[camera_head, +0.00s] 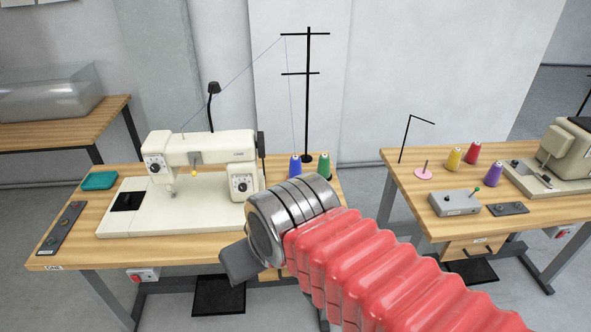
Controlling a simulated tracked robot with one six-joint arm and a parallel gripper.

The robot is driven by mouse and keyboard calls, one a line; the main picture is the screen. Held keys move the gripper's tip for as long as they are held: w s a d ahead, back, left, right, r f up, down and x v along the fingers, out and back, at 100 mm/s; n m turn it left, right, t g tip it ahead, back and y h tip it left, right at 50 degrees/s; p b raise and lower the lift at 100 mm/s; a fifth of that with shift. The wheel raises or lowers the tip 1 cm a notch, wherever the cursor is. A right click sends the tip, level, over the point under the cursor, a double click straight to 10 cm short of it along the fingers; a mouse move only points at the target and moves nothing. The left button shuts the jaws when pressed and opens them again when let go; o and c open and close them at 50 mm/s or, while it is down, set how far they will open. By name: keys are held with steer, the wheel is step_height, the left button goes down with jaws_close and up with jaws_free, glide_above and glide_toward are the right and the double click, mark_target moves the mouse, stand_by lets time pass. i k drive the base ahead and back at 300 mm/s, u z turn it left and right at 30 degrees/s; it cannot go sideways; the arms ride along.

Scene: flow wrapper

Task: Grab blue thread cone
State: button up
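The blue thread cone (295,167) stands upright on the back right part of the left sewing table (75,240), at the foot of a black thread stand. A thin thread runs from it up to the stand. My gripper (240,262) is at the end of my red-sleeved arm, in front of the table and nearer the camera than the cone. One dark finger shows; I cannot see the space between the fingers.
A white sewing machine (205,165) fills the middle of the left table. The black thread stand (308,95) rises behind the cones. A second table (410,180) at right holds yellow (454,158), red (473,152) and purple (492,174) cones. A floor gap separates the tables.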

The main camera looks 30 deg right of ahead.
mark_target(294, 167)
steer(key=z, duration=0.05)
steer(key=i, duration=0.95)
steer(key=u, duration=0.1)
